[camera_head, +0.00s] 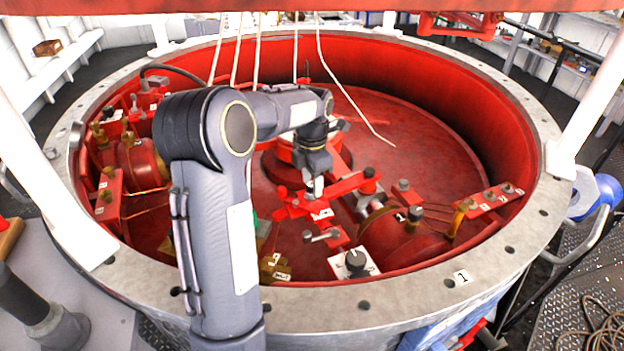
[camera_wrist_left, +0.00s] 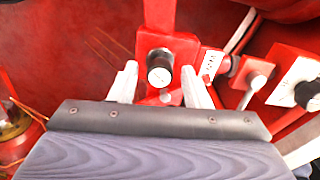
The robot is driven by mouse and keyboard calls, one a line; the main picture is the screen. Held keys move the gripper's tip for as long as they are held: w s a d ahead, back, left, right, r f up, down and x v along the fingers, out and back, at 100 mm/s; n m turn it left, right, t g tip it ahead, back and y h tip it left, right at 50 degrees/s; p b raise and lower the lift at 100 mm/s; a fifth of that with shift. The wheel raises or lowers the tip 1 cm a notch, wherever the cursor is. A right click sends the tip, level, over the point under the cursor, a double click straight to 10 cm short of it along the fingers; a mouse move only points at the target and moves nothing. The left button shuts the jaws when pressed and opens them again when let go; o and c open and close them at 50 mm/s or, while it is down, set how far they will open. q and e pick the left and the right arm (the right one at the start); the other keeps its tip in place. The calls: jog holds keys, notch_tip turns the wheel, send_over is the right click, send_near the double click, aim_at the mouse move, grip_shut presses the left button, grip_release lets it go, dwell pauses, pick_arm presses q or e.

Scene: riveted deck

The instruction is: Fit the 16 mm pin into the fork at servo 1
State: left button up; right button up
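My left gripper (camera_head: 316,190) points down over the red linkage in the drum, beside the servo marked 1 (camera_head: 395,232). In the left wrist view its two pale fingers (camera_wrist_left: 159,72) stand apart. Between them shows a round, dark-rimmed part with a pale face (camera_wrist_left: 159,68), on a red block (camera_wrist_left: 186,46). It looks like the head of the pin, with a visible gap to each finger. I cannot tell how deep it sits. The gripper hides this spot in the head view, and the fork's shape is not clear. My right gripper is not in view.
A panel with a black knob (camera_head: 355,263) and a small grey lever (camera_head: 322,236) lie close to the gripper. The drum's grey rim (camera_head: 400,305) runs around the front. Pale cords (camera_head: 347,88) hang from above. Open red floor (camera_head: 420,140) lies right of the linkage.

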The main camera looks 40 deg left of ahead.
pick_arm(q)
jog(key=shift+o, duration=0.5)
jog(key=shift+r, duration=0.1)
notch_tip(320, 180, up, 8)
jog(key=shift+f+p, duration=0.15)
jog(key=shift+p, duration=0.5)
jog(key=shift+f, duration=0.1)
